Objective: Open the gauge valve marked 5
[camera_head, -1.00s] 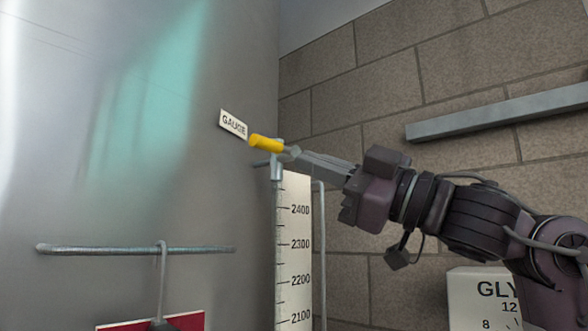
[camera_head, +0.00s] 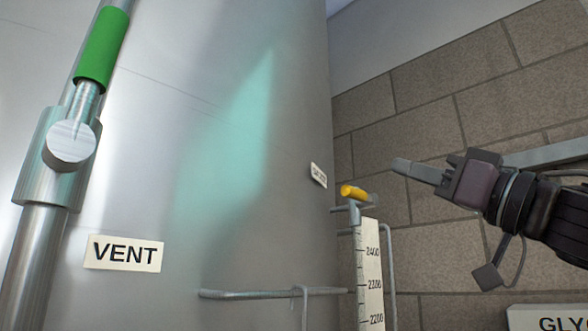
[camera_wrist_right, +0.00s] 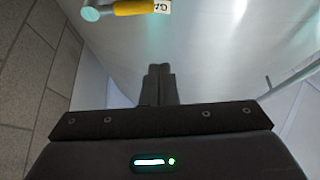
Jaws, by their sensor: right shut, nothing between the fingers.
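The gauge valve's yellow handle (camera_head: 354,192) lies roughly level on the grey fitting at the top of the level scale (camera_head: 371,275). Its small label (camera_head: 318,175) is on the tank wall just left of it, too oblique to read now; no 5 shows. My right gripper (camera_head: 400,167) is shut and empty, to the right of and slightly above the handle, apart from it. In the right wrist view the yellow handle (camera_wrist_right: 134,8) is at the top edge, beyond the closed fingers (camera_wrist_right: 160,70). My left gripper is not in view.
At the left a vertical steel pipe carries another valve with a green handle (camera_head: 99,48) and a VENT label (camera_head: 124,253). A horizontal rail (camera_head: 250,294) runs across the tank (camera_head: 215,110). A brick wall (camera_head: 400,110) and part of a white labelled box (camera_head: 550,319) are at the right.

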